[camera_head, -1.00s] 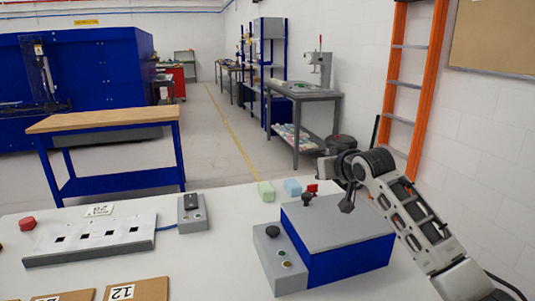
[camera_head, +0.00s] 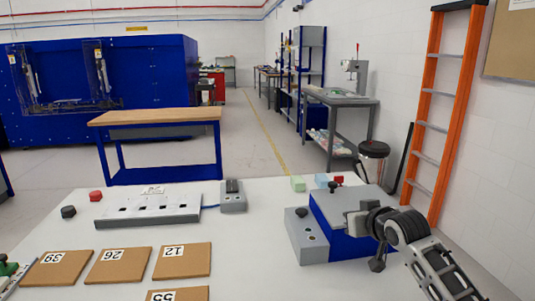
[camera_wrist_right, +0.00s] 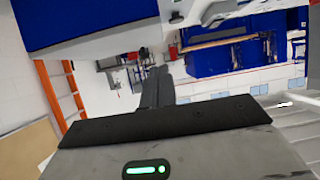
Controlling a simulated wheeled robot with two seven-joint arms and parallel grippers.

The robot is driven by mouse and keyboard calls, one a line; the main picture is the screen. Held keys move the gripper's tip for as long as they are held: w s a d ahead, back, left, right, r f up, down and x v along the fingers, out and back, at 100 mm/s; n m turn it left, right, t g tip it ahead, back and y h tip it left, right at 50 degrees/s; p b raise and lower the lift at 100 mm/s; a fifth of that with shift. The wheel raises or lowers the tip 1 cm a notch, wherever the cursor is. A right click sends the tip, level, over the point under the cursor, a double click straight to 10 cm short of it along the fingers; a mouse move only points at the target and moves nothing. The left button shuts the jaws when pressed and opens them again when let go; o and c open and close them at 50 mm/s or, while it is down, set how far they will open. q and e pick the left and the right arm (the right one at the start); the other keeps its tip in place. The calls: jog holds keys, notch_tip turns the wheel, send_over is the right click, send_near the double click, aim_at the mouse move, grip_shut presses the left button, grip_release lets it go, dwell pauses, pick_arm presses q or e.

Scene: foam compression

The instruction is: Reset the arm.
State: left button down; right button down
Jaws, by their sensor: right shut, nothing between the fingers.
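My right arm comes in from the lower right in the head view. Its gripper (camera_head: 377,262) is shut and empty, and points down in front of the right part of a blue box with a grey lid (camera_head: 340,203). I cannot tell whether it touches the box. In the right wrist view the gripper's dark shut fingers (camera_wrist_right: 156,88) show at the centre, with nothing held. The blue box also shows in the right wrist view (camera_wrist_right: 80,22) at the top left. My left gripper is not in view.
A grey control panel (camera_head: 306,236) adjoins the box. Green (camera_head: 298,183) and light blue (camera_head: 321,180) blocks lie behind it. A grey socket panel (camera_head: 148,209), a switch box (camera_head: 232,198) and several numbered brown boards (camera_head: 118,265) lie on the white table, whose front middle (camera_head: 255,265) is clear.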

jog(key=s+a+f+g, duration=0.1)
jog(key=s+a+f, duration=0.2)
jog(key=s+f, duration=0.85)
jog(key=s+a+f+g, duration=0.1)
jog(key=s+a+f, duration=0.2)
jog(key=s+f, duration=1)
jog(key=s, duration=1.3)
jog(key=shift+d+f+g, duration=0.2)
jog(key=shift+f+g, duration=0.1)
jog(key=shift+w, duration=0.1)
